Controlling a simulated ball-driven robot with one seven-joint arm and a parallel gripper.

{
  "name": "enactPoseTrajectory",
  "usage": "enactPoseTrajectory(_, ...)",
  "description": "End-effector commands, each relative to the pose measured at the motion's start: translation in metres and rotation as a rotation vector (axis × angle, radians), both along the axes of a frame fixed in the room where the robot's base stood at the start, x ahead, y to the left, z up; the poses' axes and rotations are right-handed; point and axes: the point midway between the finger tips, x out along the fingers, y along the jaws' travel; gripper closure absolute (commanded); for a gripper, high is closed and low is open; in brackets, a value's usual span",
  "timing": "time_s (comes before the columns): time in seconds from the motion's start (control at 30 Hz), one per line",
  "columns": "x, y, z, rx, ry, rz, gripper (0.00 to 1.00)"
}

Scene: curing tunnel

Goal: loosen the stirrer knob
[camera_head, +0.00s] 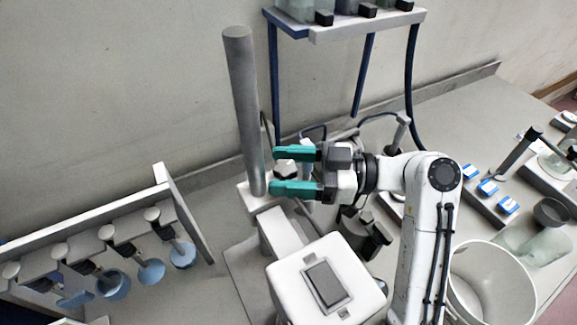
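My gripper (285,171) comes in from the right with its two teal fingers spread well apart. A small dark-and-pale knob (286,169), apparently the stirrer knob, shows in the gap between the fingertips. I cannot tell whether either finger touches it. The knob is beside a tall grey post (243,110) that rises from a pale base on the bench. The lower finger hides part of the area below the knob.
A white box with a dark panel (325,283) stands in front. A rack with blue paddles (182,255) is at left, a shelf on blue legs (365,25) behind. A white bucket (490,285) and blue-topped items (488,187) are at right.

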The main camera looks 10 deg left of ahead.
Motion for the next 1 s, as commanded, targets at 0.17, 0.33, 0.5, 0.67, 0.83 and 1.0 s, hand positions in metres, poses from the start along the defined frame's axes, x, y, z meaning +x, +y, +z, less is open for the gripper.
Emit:
enactPoseTrajectory(0.17,0.0000,-0.0002,0.0001,0.000,0.000,0.000,0.51)
enactPoseTrajectory(0.33,-0.0001,-0.0003,0.0001,0.000,0.000,0.001,0.68)
enactPoseTrajectory(0.5,-0.0002,-0.0003,-0.0003,-0.001,0.000,0.001,0.84)
enactPoseTrajectory(0.67,-0.0003,-0.0003,-0.0010,-0.001,0.000,0.004,0.89)
enactPoseTrajectory(0.83,0.0002,-0.0003,-0.0036,-0.002,-0.001,0.035,0.89)
enactPoseTrajectory(1.0,0.0016,-0.0006,-0.0063,-0.002,-0.002,0.118,0.89)
